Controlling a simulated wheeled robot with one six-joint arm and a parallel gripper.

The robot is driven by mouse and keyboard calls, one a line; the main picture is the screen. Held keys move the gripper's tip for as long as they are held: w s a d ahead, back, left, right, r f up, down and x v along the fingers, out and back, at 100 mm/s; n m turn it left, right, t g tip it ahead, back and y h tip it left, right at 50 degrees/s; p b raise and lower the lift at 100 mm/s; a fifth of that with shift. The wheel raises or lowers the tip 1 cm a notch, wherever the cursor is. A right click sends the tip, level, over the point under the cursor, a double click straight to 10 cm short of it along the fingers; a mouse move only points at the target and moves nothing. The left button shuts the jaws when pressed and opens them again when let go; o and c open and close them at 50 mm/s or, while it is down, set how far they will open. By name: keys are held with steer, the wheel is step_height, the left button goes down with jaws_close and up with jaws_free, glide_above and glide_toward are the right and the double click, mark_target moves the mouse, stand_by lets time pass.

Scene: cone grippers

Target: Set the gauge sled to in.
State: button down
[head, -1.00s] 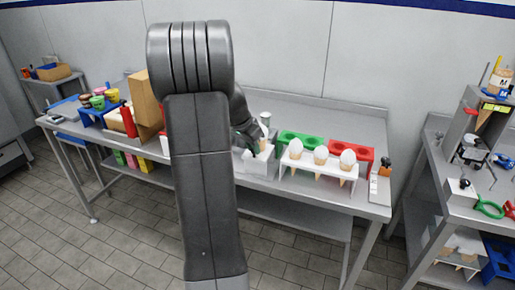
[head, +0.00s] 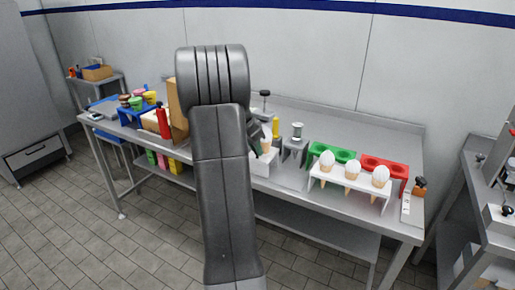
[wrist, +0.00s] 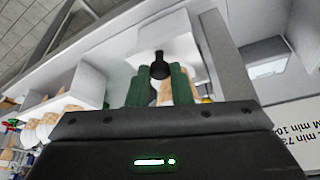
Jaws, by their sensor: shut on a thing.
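My gripper (wrist: 160,92) is low over the bench, its green fingers shut around a black knob (wrist: 160,66). The knob stands on a white block, which I take to be the gauge sled (wrist: 150,38). In the head view my gripper (head: 263,140) is partly hidden behind my arm, with a white block (head: 262,167) just below it. Tan, cone-like surfaces show beside and between the fingers in the wrist view; I cannot tell how they sit. The sled's exact position along its travel cannot be read.
A white rack (head: 338,180) with three topped cones stands to the right, before green (head: 345,154) and red (head: 398,170) holders. A grey press (head: 296,150) and yellow bottle (head: 276,128) are close to my gripper. A red bottle (head: 163,123) stands left.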

steer(key=c, duration=1.3)
jaws_free()
steer(key=shift+w+a, duration=0.2)
steer(key=shift+a, duration=0.05)
steer(key=v, duration=1.3)
steer(key=shift+s+a+r, duration=0.15)
steer(key=shift+r, duration=0.2)
steer(key=x, duration=1.3)
steer(key=shift+d+f, duration=0.25)
steer(key=shift+f, duration=0.1)
steer(key=shift+s+d, duration=0.15)
steer(key=shift+d, duration=0.25)
